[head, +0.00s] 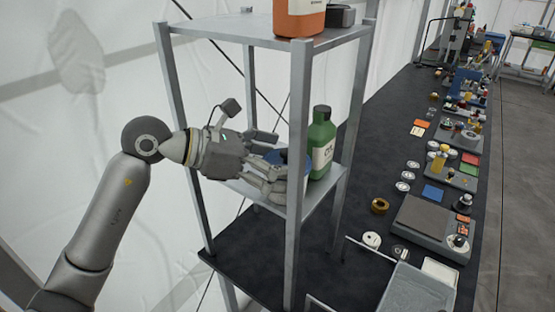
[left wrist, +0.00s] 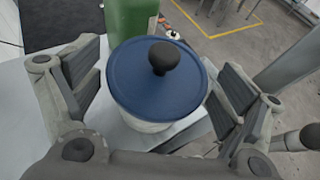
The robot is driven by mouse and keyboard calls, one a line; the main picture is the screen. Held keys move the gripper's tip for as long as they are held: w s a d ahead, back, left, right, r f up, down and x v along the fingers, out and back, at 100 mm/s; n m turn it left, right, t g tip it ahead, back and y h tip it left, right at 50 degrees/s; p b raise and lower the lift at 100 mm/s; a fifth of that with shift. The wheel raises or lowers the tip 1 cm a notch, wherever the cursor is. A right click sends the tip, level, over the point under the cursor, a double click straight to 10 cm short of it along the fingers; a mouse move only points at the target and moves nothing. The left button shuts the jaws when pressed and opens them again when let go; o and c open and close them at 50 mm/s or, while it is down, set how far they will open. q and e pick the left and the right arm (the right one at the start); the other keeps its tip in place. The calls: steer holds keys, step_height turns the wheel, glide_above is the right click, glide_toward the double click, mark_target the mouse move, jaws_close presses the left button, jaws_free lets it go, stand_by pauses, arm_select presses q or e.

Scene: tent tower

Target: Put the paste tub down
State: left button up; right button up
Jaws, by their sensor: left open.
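The paste tub (left wrist: 135,85) is pale with a dark blue lid and a black knob. It appears upright on the pale middle shelf (head: 235,187) of the metal rack. My left gripper (left wrist: 157,88) is open, with one finger on each side of the tub and visible gaps to the lid. In the head view, my left gripper (head: 276,180) reaches into the rack from the left and hides most of the tub; a bit of the blue lid (head: 272,156) shows behind the fingers. My right gripper is not in view.
A green bottle (head: 321,140) stands on the same shelf, close beside the tub. Rack posts (head: 298,130) flank the gripper. An orange and white container (head: 299,18) stands on the top shelf. A long black bench (head: 390,130) with many small items runs along the right.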

arm_select(q)
steer(key=b+v, duration=0.4)
steer(key=v, duration=0.8)
steer(key=shift+b, duration=0.35)
steer(key=shift+d+r, duration=0.1)
steer(key=shift+r, duration=0.05)
